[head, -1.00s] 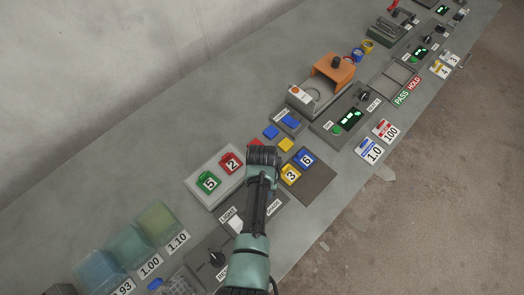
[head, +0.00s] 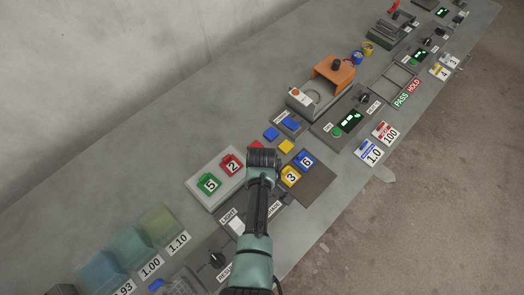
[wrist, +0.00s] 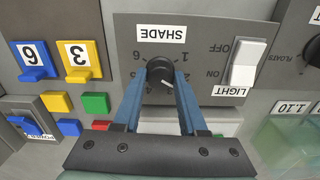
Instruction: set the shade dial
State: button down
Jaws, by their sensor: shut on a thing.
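The shade dial (wrist: 160,73) is a round black knob on a grey panel (wrist: 205,32), under an upside-down SHADE label (wrist: 162,34). Numerals ring it; those nearest the fingers are partly hidden. A white mark on the knob points toward the lower right in the wrist view. My gripper (wrist: 161,88) has its two blue fingers shut on the knob, one on each side. In the head view my arm hides the dial, and the SHADE label is partly covered.
A white LIGHT rocker switch (wrist: 243,62) stands close to the right of the dial. Numbered yellow (wrist: 78,62) and blue (wrist: 33,62) pieces and small coloured blocks lie to the left. Another black dial (head: 217,259) and coloured translucent bins (head: 157,222) are further along the bench.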

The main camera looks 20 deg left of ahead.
jog(key=n, duration=1.2)
jog(key=shift+n+p, duration=0.3)
dwell(0.4)
jog(key=shift+c, duration=2.2)
grip_release()
notch_tip(320, 180, up, 13)
